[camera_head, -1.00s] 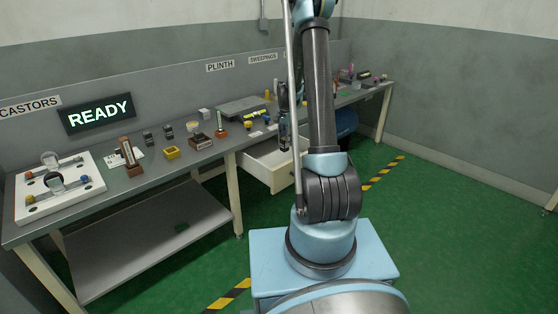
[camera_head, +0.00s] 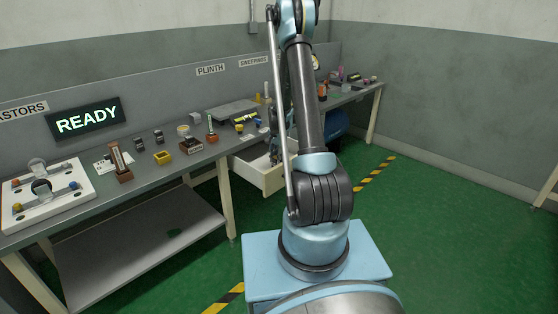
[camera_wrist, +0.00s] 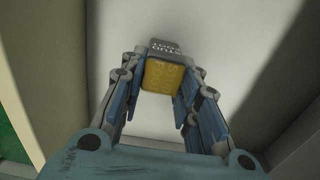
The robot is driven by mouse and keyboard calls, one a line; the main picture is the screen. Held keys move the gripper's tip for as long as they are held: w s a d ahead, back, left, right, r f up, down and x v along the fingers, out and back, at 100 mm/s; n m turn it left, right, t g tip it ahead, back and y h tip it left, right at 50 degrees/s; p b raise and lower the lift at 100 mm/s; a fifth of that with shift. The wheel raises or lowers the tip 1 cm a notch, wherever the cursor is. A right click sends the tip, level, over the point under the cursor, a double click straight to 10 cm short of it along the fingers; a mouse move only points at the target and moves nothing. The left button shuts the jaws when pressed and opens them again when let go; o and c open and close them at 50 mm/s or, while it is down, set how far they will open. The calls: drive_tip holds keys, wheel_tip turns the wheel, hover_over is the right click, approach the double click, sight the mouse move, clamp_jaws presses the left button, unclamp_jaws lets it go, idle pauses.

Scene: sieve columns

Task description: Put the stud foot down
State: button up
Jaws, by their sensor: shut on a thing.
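The stud foot (camera_wrist: 164,76) is a yellow block with a dark grey, lettered end, seen in the wrist view. My gripper (camera_wrist: 160,88) is shut on it, with a blue-padded finger at each side. The block is inside or just over the pale open drawer (camera_wrist: 235,50); I cannot tell whether it touches the bottom. In the head view the drawer (camera_head: 252,178) stands open under the bench, and my arm hides part of it. The stud foot cannot be made out in the head view.
The drawer's walls stand close around my gripper. The bench (camera_head: 135,187) above holds a white board (camera_head: 75,208), a yellow block (camera_head: 162,158), brown stands and other small parts. A READY sign (camera_head: 84,119) is behind. The green floor to the right is clear.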

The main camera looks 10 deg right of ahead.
drive_tip(key=o, duration=1.1)
wheel_tip(320, 180, up, 12)
drive_tip(key=s+r+n, duration=0.2)
drive_tip(key=s+r, duration=0.7)
drive_tip(key=s+r+n+t, duration=0.1)
drive_tip(key=s+r+n, duration=0.2)
drive_tip(key=s, duration=1)
drive_tip(key=s+r+n+t, duration=0.1)
drive_tip(key=s+r+n, duration=0.2)
drive_tip(key=s, duration=0.9)
drive_tip(key=s+f+n, duration=0.1)
drive_tip(key=s+f, duration=0.1)
drive_tip(key=s, duration=0.1)
drive_tip(key=s+f+n, duration=0.1)
drive_tip(key=s+f, duration=0.1)
drive_tip(key=s, duration=0.2)
drive_tip(key=s+f+n, duration=0.1)
drive_tip(key=s, duration=0.3)
drive_tip(key=shift+f, duration=0.4)
